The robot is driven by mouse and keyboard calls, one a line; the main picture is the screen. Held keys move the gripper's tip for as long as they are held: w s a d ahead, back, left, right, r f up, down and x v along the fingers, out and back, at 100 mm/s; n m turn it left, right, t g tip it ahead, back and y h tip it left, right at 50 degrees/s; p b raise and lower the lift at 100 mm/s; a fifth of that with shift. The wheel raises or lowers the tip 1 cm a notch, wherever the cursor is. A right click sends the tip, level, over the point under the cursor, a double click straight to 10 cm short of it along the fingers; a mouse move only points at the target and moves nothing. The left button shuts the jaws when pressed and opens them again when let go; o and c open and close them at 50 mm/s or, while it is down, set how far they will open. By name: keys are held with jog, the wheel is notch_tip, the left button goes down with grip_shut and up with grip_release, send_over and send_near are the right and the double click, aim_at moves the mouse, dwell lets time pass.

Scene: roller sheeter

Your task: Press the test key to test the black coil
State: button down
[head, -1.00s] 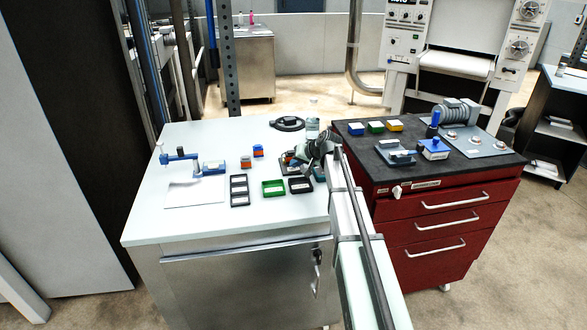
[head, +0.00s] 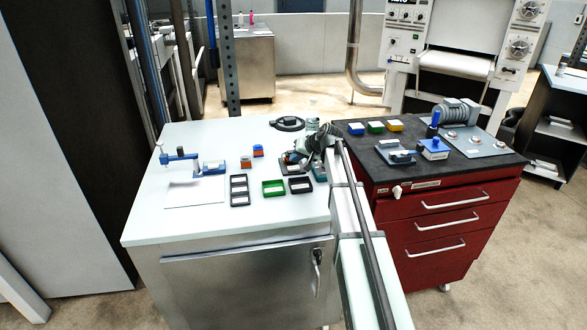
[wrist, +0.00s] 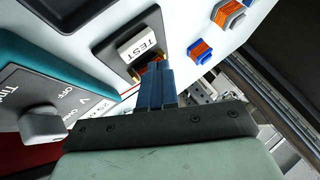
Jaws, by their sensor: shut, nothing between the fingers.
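The white test key (wrist: 138,45), marked TEST, shows in the wrist view in a dark housing. My gripper (wrist: 156,70) is shut, with its blue fingers together. The fingertips are right beside the key's lower right edge in the picture; I cannot tell whether they touch it. A small orange-brown part shows behind the fingertips, partly hidden. In the head view the dark test device (head: 290,160) stands near the right edge of the white table, partly covered by my gripper. I cannot make out the black coil for certain.
A teal box with a knob (wrist: 45,122) is close on the left in the wrist view. A green tray (head: 273,188) and black trays (head: 239,190) stand in front. A red cabinet (head: 440,215) adjoins the table.

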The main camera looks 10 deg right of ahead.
aim_at(296, 168)
jog(key=shift+r, duration=2.2)
